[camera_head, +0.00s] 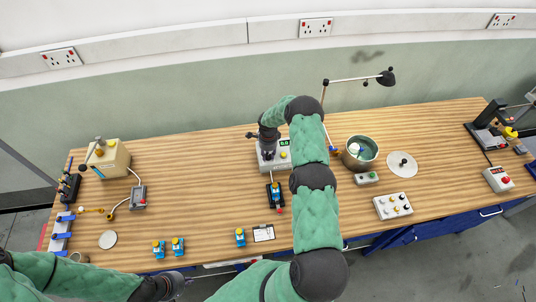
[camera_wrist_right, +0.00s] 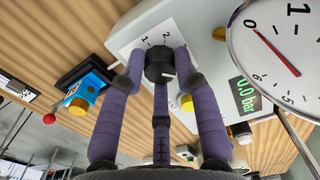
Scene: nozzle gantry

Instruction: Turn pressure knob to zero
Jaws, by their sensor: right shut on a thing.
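The pressure knob (camera_wrist_right: 160,64) is black and sits on a grey-white box with a numbered dial plate (camera_wrist_right: 128,48). My right gripper (camera_wrist_right: 159,80) is shut around the knob; in the head view it (camera_head: 268,142) is over the left part of the box (camera_head: 268,166). The box's green display (camera_wrist_right: 244,95) reads 0.0 bar in the wrist view. A round gauge (camera_wrist_right: 270,62) with a red needle is partly in view, its needle near 0. My left gripper (camera_head: 172,286) is low at the bottom left, in front of the bench; its fingers are too small to tell.
A blue valve-like part with a yellow knob (camera_wrist_right: 78,106) is on a black holder beside the box. Small blue parts (camera_head: 178,245) stand along the front edge.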

